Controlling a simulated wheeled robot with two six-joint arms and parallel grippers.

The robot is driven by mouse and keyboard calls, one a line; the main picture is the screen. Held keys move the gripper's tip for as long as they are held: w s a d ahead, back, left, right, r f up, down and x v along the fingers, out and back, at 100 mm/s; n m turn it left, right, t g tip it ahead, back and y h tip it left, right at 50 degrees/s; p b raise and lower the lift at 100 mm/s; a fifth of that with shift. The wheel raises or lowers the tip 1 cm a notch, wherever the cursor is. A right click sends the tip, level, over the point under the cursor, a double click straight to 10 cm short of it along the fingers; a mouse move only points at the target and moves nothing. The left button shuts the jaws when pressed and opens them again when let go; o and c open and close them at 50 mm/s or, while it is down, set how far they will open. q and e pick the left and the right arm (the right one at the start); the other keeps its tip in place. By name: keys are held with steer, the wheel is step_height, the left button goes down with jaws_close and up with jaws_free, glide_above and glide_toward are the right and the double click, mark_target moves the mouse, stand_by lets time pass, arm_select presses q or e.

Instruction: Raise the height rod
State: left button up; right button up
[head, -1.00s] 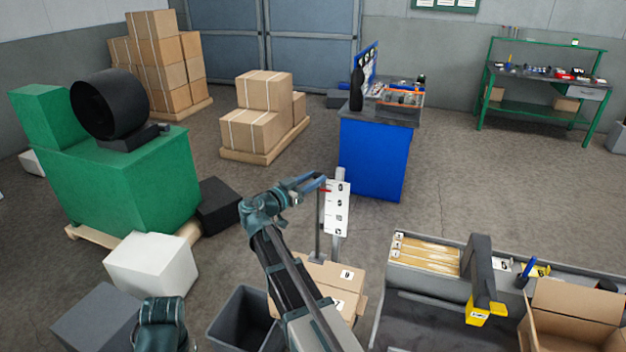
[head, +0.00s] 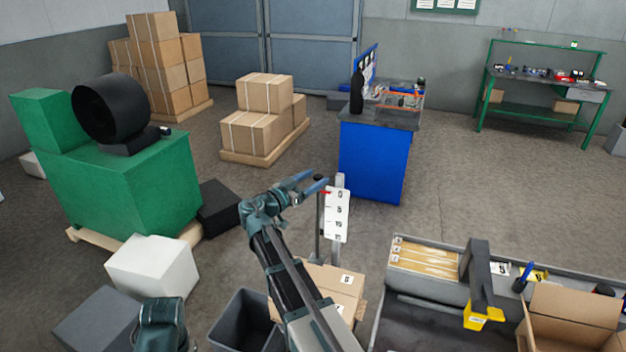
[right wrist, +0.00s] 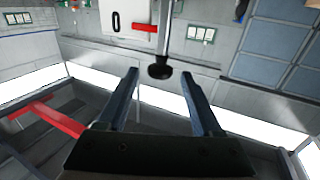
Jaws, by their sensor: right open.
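The height rod (head: 319,228) is a thin upright grey rod beside a white numbered scale plate (head: 338,220) in the head view. A red pointer shows near the plate's top mark. In the right wrist view, the rod (right wrist: 168,25) has a dark knob at its end, lying between and just beyond my fingertips. The plate (right wrist: 113,18) with a 0 and the red pointer (right wrist: 145,28) are next to it. My right gripper (head: 314,180) is open and empty near the rod's top. Contact cannot be told. My left gripper is out of view; only part of my left arm shows.
A cardboard box (head: 330,283) sits below the scale, with a grey bin (head: 246,318) to its left. A grey workbench with trays and an open carton (head: 578,300) stands at right. A blue cabinet (head: 374,160) stands behind. The floor at right of the cabinet is clear.

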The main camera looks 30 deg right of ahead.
steer(key=v, duration=1.3)
steer(key=shift+a, duration=0.35)
steer(key=shift+s, duration=0.1)
steer(key=s+a+f+n+g+y+b, duration=0.1)
steer(key=s+a+f+n+y, duration=0.35)
steer(key=f, duration=0.45)
steer(key=s+a+f+n+g+y+b, duration=0.2)
steer(key=s+a+f+n+y, duration=0.3)
steer(key=f, duration=0.4)
steer(key=s+a+f+n+g+y+b, duration=0.1)
steer(key=s+a+f+n+y, duration=0.5)
steer(key=s+a, duration=0.6)
step_height(320, 180, down, 2)
steer(key=s+n+g, duration=0.1)
steer(key=n, duration=0.1)
steer(key=shift+a+f+n+g+b, duration=0.2)
steer(key=shift+a+n+g+b, duration=0.1)
steer(key=shift+a+n+g, duration=0.1)
steer(key=shift+y, duration=0.25)
